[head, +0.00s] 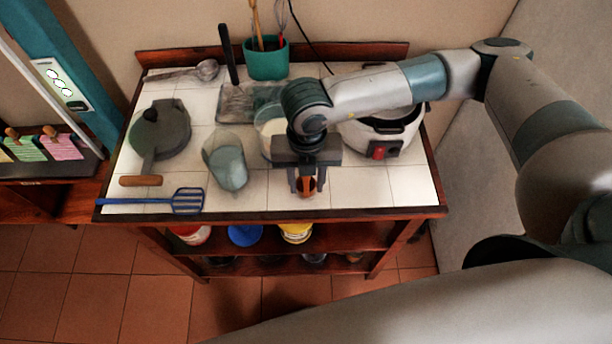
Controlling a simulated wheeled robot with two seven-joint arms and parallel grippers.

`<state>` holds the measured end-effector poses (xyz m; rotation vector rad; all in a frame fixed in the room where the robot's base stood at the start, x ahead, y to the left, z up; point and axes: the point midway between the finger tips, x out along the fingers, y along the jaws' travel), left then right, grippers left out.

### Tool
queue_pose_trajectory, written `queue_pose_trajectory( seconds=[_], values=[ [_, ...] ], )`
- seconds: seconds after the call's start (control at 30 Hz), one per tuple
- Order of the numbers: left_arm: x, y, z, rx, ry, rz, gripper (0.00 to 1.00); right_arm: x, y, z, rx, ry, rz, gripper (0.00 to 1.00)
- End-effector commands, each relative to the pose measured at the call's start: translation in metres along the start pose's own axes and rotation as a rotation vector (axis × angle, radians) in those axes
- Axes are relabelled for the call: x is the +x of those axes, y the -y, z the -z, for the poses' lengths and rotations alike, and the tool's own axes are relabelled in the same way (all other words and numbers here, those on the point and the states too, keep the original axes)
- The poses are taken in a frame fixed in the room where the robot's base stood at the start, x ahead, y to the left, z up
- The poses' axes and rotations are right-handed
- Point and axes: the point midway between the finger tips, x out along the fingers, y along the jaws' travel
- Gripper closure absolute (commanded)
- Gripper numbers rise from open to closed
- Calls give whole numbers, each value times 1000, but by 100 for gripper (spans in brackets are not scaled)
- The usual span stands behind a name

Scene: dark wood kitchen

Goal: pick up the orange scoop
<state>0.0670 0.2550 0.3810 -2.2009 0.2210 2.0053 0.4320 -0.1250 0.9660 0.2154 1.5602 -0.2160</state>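The orange scoop (306,187) is near the front edge of the white-tiled table, right of the middle. Only a small part of it shows, between the fingers of my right gripper (307,184). The gripper points down over it from above, and its palm and wrist hide the rest. The fingers stand apart, one on each side of the scoop; whether they press on it cannot be made out. My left gripper is not in view.
A white cooker (382,133) stands right of the gripper. A clear jug (225,164), a dark press (160,130) and a blue spatula (187,200) lie to the left. A green utensil pot (266,61) stands at the back. Bare tiles (370,187) lie right of the scoop.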

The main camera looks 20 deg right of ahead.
Motion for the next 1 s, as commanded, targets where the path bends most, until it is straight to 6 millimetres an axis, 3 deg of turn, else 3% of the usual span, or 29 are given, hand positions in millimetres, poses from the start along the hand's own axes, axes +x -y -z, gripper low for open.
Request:
queue_pose_trajectory(
  seconds=[0.2,0.63,0.8,1.0],
  values=[
    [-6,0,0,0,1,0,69,12,0,0,-2,0,-1,64],
    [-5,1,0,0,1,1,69,13,0,0,-2,0,-1,64],
    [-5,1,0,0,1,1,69,13,0,0,-2,0,-1,100],
    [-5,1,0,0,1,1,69,12,0,0,-2,0,-1,100]
  ],
)
